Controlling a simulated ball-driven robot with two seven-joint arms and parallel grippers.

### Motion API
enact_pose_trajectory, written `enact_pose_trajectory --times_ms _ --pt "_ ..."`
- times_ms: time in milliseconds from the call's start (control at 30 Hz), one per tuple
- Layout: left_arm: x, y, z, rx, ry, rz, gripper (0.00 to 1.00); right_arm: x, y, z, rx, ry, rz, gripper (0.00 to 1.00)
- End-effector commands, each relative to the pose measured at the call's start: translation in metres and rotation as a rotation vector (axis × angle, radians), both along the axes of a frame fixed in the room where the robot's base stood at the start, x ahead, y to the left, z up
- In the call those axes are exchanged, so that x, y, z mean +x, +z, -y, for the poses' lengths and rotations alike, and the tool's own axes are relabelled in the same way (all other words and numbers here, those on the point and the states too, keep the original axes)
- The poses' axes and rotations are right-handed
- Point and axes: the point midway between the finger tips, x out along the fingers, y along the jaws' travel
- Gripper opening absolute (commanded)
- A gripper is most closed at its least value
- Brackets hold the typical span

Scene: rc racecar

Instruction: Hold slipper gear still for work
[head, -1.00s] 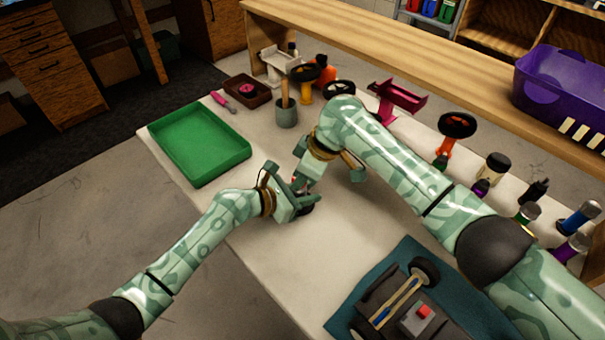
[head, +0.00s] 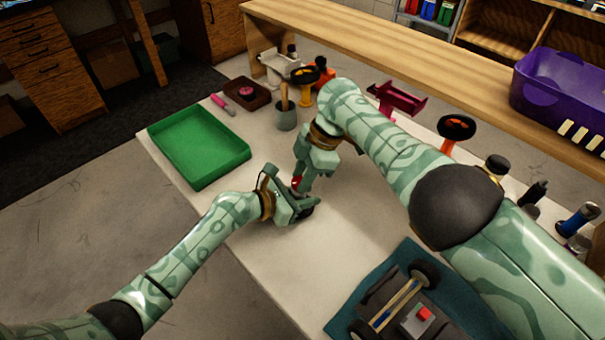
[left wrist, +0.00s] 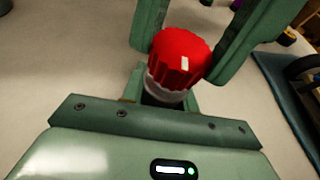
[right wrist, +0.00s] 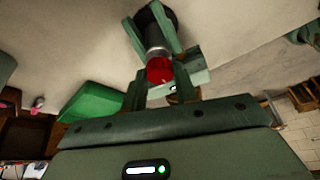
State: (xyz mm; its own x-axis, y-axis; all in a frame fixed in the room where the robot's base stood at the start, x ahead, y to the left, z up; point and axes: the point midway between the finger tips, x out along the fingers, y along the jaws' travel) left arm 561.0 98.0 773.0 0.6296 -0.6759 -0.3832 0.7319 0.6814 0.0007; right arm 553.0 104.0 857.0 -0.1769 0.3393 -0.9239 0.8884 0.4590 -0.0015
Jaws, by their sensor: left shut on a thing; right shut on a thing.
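A small upright part, which I take to be the slipper gear, has a ribbed red cap (left wrist: 180,58), a pale silvery body (right wrist: 155,38) and a dark round base (head: 306,211). In the right wrist view the cap (right wrist: 159,69) sits between the right fingertips. The fingers partly hide the body and base.
A green tray (head: 158,128) lies to the left. A teal mat (head: 345,310) with a car chassis (head: 385,300) is at the near right. Jars, stands and a pink-handled tool (head: 222,103) line the table's back. A wooden shelf (head: 400,62) and purple bin (head: 560,88) stand behind.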

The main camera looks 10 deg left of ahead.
Motion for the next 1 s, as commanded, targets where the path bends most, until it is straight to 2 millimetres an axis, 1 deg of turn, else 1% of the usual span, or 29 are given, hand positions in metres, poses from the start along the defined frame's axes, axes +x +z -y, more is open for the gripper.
enact_pose_trajectory --times_ms 467,500,567,600,867,1000 --pt "0.0004 -0.0006 -0.0012 -0.001 0.003 -0.002 0.05 0.0008 0.0005 0.0015 -0.001 0.012 0.003 0.06" --pt "0.0004 -0.0006 -0.0013 -0.001 0.003 -0.002 0.05 0.0008 0.0005 0.0015 -0.001 0.012 0.003 0.32" --pt "0.0004 -0.0007 -0.0013 0.0 0.004 -0.002 0.05 0.0007 0.0005 0.0014 -0.001 0.011 0.003 0.48" --pt "0.0003 -0.0006 -0.0012 0.0 0.003 -0.001 0.05 0.0007 0.0006 0.0014 -0.001 0.011 0.003 0.52" --pt "0.0002 -0.0005 -0.0006 0.0 0.002 -0.002 0.05 0.0004 0.0008 0.0008 0.001 0.012 0.002 0.52" --pt "0.0002 -0.0005 -0.0004 0.0 0.002 -0.002 0.05 0.001 0.0059 0.001 0.005 0.015 0.0 0.52"
